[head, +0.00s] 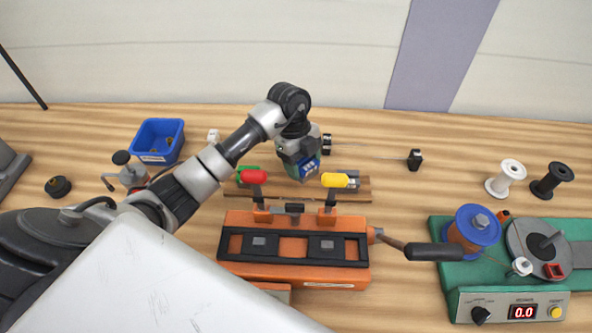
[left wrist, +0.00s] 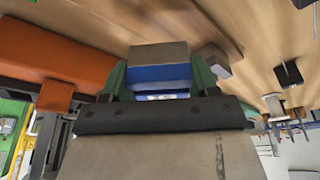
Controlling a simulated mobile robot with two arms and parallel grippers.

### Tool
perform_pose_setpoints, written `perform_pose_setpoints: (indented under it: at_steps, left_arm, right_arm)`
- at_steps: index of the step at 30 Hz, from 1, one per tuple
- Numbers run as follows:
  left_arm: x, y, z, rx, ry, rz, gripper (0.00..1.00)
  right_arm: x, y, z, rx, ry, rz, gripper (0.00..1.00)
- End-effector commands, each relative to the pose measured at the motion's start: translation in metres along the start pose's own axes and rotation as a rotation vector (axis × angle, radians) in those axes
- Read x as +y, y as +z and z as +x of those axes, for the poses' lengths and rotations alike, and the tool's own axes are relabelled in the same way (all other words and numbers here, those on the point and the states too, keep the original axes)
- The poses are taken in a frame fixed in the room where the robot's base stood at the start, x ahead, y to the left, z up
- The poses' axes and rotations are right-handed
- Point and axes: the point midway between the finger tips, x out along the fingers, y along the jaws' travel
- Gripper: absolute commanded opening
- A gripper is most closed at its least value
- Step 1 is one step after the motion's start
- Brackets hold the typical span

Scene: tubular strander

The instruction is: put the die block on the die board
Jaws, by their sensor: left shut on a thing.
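The die block, blue and grey with a white label, is held between the green fingers of my left gripper (head: 304,172). The die block (head: 311,166) shows in part in the head view; in the left wrist view its grey end and blue side (left wrist: 158,66) face the camera. The die board appears to be the wooden board (head: 284,191) behind the orange unit. My left gripper is over this board; I cannot tell whether the block touches it. My right gripper is not in view.
The orange unit (head: 330,278) with red and yellow knobs stands in front of the board. A grey block (head: 353,176) is at the board's right. A blue bin (head: 158,141) stands left; a green-based machine (head: 452,232) and two spools stand right.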

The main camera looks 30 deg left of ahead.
Motion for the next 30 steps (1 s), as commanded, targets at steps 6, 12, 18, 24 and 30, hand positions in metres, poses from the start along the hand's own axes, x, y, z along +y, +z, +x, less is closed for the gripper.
perform_pose_setpoints:
  at_steps: [6, 12, 18, 24, 30]
  left_arm:
    - [0.008, 0.018, 0.005, 0.0, -0.003, 0.001, 0.17]
    - [0.008, 0.025, 0.028, 0.004, -0.001, -0.001, 0.17]
    - [0.008, 0.03, 0.043, 0.001, -0.004, 0.002, 0.17]
    - [0.008, 0.03, 0.043, 0.0, -0.004, 0.002, 0.17]
    - [0.008, 0.031, 0.047, 0.0, -0.001, 0.001, 0.7]
  right_arm:
    - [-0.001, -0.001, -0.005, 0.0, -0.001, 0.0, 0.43]
    - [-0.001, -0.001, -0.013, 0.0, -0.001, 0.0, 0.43]
    - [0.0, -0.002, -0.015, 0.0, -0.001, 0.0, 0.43]
    - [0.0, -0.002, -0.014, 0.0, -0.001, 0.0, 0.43]
    - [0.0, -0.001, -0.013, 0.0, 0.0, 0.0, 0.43]
